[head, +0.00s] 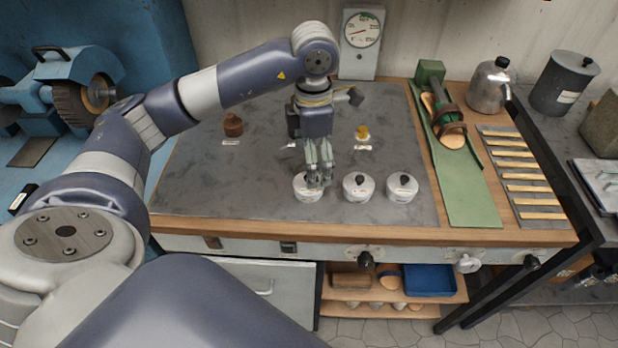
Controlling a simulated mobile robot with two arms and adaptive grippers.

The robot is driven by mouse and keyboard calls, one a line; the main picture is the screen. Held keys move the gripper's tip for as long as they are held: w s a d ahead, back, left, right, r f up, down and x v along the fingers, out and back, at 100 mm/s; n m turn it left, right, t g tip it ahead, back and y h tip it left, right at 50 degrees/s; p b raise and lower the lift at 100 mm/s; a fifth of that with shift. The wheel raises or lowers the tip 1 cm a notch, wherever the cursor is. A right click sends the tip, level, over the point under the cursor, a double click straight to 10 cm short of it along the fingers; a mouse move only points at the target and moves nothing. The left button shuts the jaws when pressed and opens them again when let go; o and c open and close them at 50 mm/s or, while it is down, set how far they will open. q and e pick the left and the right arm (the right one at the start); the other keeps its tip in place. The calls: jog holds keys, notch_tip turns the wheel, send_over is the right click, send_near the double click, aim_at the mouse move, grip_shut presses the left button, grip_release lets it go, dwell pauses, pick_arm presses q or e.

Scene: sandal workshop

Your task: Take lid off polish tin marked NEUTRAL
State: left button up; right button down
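Three round pale tins with lids and dark knobs stand in a row near the bench's front edge: a left tin (303,194), a middle tin (358,187) and a right tin (402,188). The markings are too small to read, so I cannot tell which is NEUTRAL. My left gripper (319,182) points down at the left tin, with its fingertips at the knob and hiding part of the lid. I cannot tell whether the fingers touch or grip it. All three lids appear to be on. My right gripper is not in view.
Behind the tins stand a brown pot (233,125) and a small yellow item (362,132) with labels. A green board with a sandal (452,135) and a slatted rack (520,180) lie to the right. A dial gauge (361,30) stands at the back. The grey mat's front left is clear.

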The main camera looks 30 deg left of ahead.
pick_arm(q)
jog(key=shift+f, duration=0.4)
jog(key=shift+w+f, duration=0.2)
jog(key=shift+f, duration=0.1)
jog(key=f+p, duration=0.2)
jog(key=f, duration=0.2)
jog(key=shift+a+f, duration=0.15)
jog(key=shift+a, duration=0.05)
jog(key=shift+f, duration=0.2)
jog(key=c, duration=1)
jog(key=shift+o, duration=0.2)
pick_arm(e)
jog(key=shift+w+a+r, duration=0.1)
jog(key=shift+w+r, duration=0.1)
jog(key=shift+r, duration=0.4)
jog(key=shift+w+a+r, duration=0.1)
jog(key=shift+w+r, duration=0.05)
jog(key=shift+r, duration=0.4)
